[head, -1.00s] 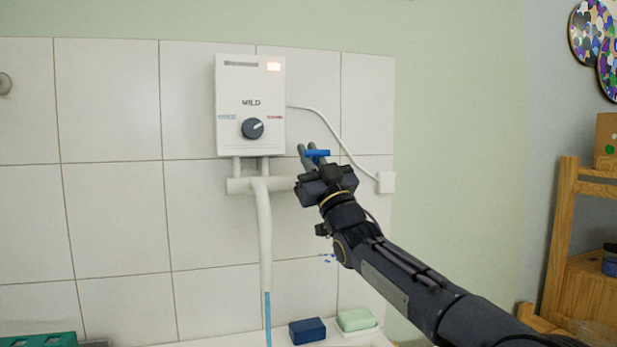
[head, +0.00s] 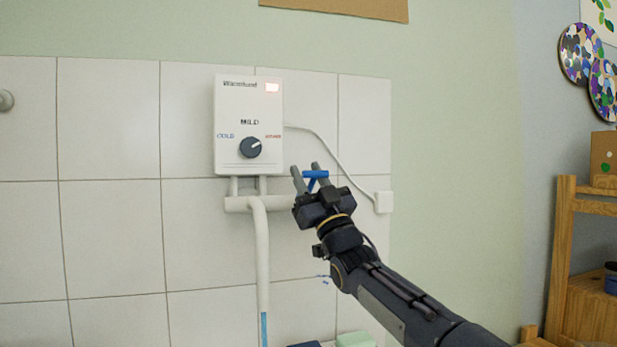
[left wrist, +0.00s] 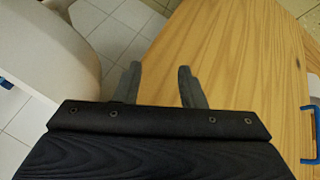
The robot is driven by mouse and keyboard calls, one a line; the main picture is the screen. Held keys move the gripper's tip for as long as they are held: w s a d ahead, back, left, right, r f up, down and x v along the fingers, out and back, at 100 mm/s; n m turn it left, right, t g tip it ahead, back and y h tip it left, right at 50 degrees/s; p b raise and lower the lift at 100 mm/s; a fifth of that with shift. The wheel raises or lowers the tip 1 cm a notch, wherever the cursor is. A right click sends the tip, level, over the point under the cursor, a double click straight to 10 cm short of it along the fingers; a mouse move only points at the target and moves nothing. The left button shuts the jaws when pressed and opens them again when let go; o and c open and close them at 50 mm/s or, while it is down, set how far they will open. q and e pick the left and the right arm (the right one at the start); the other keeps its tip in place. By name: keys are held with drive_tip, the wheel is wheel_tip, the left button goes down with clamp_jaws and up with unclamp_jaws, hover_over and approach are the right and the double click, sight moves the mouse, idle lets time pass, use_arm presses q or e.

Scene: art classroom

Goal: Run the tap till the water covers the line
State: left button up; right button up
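The tap's blue handle (head: 317,175) sits at the right of the white pipe below the water heater (head: 249,110). My right gripper (head: 307,170) is at the handle, its two fingers apart. The handle shows beside the fingers; whether they touch it I cannot tell. A blue stream of water (head: 264,329) shows below the white spout (head: 262,260). The vessel, its line and the water level are out of view. My left gripper (left wrist: 158,84) shows in the left wrist view, open and empty above a wooden surface (left wrist: 235,60).
A dark blue block and a green block (head: 355,340) show at the bottom edge. A cable runs from the heater to a wall box (head: 383,202). A wooden shelf (head: 563,250) stands at right. A blue handle-like bar (left wrist: 307,135) shows in the left wrist view.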

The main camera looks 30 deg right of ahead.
drive_tip(key=b+v, duration=0.1)
drive_tip(key=v, duration=0.5)
drive_tip(key=shift+s+f+b, duration=0.25)
drive_tip(key=shift+f+b, duration=0.05)
drive_tip(key=shift+b, duration=0.05)
drive_tip(key=shift+s+f, duration=0.4)
